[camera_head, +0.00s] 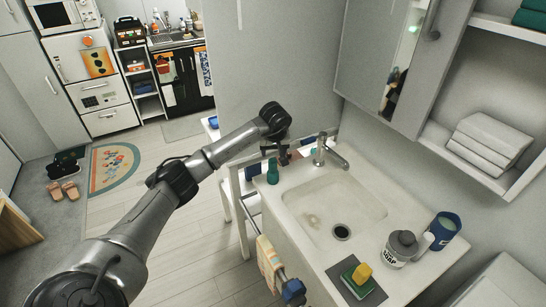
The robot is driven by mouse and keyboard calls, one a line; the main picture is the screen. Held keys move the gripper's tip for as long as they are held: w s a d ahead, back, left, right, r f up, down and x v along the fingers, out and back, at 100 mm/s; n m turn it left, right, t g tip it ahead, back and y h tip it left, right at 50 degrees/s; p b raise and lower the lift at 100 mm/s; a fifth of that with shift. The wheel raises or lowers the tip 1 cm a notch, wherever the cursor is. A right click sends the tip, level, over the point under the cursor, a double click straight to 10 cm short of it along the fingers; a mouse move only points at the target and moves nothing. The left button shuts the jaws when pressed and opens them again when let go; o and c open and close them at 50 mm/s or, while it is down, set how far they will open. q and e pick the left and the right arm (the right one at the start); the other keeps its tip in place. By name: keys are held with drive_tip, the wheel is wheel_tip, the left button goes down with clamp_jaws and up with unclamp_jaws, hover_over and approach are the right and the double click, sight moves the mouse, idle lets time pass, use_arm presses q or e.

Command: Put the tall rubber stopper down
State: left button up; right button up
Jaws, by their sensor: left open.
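A small teal upright piece (272,172), which looks like the tall rubber stopper, stands on the back left corner of the sink counter (276,196). I cannot make out its material at this size. My left gripper (283,155) is open, just behind and to the right of the teal piece, low over the counter's back edge. The gripper appears apart from it, with nothing clearly between the fingers. My right gripper is not in view.
The faucet (328,152) stands close right of my left gripper, by the basin (335,208). A soap bottle (400,248), a blue cup (444,226) and a sponge (357,281) on a dark mat occupy the front right. A mirror cabinet (385,60) hangs above.

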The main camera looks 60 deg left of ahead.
use_arm(q)
drive_tip(key=shift+v, duration=0.9)
idle(0.9)
